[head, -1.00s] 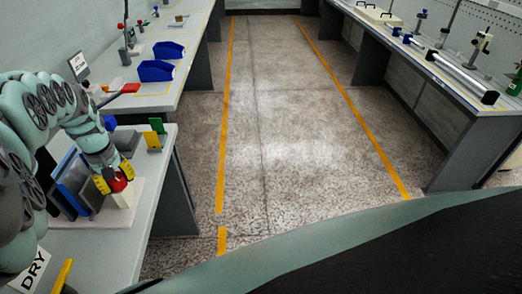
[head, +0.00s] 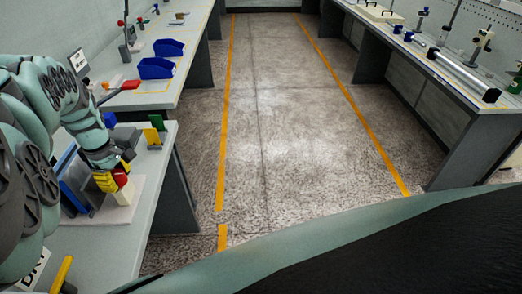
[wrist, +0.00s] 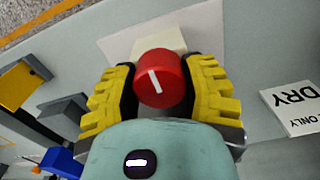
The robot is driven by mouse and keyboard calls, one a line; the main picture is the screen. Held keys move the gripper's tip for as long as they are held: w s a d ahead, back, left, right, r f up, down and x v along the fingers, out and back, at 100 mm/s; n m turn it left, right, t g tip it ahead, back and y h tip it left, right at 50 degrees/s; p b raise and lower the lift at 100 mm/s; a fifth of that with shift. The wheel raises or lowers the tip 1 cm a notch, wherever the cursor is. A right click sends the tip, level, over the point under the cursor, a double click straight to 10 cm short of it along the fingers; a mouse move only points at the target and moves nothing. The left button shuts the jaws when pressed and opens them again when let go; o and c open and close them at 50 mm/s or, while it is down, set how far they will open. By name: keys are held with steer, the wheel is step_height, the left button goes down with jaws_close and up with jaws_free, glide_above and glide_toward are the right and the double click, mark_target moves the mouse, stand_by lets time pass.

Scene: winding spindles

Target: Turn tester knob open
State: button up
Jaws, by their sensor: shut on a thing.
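The red tester knob (wrist: 158,78) has a white pointer line and sits on a pale block (wrist: 160,40) in the wrist view. In the head view the knob (head: 120,176) shows at the left on the near bench, on the white tester block (head: 124,194). My gripper (wrist: 161,84) has its yellow, black-padded fingers on both sides of the knob, shut on it. In the head view my gripper (head: 112,180) partly hides the knob. The white line is tilted in the wrist view.
A "DRY" sign (wrist: 293,106) lies beside the tester. Blue panels (head: 73,180) stand left of it, and yellow and green upright plates (head: 154,136) stand behind. Blue bins (head: 157,68) are on the far left bench. The floor aisle (head: 285,130) is clear.

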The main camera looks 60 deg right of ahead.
mark_target(115, 174)
stand_by(0.4)
steer(key=o, duration=1)
steer(key=shift+c, duration=0.2)
steer(key=shift+r, duration=3.75)
